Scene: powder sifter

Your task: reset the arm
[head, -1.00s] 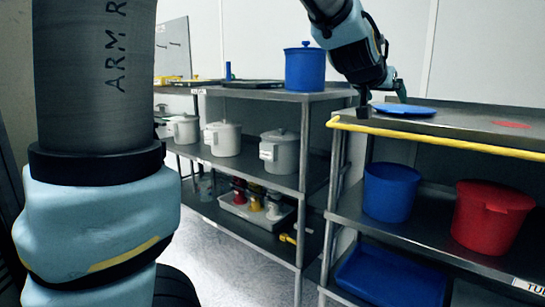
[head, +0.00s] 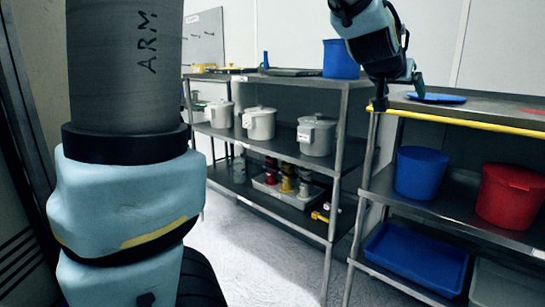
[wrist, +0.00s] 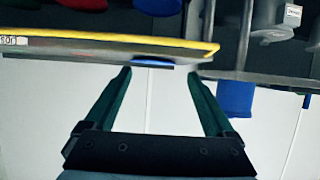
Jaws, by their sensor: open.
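My gripper (head: 398,92) is at the upper right of the head view, beside the left end of the right shelf's top and in front of the blue canister. In the wrist view its two green fingers (wrist: 160,75) are spread wide apart with nothing between them. The wrist view is upside down relative to the room. A flat blue lid (head: 436,98) lies on the right shelf's top, just right of the gripper in the head view. The gripper looks empty.
The right shelf (head: 470,116) has a yellow front edge and holds a blue bucket (head: 421,172), a red bucket (head: 509,195) and a blue tray (head: 415,256). The left shelf (head: 290,83) carries white pots and a blue canister (head: 340,60). Open floor (head: 265,270) lies in front.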

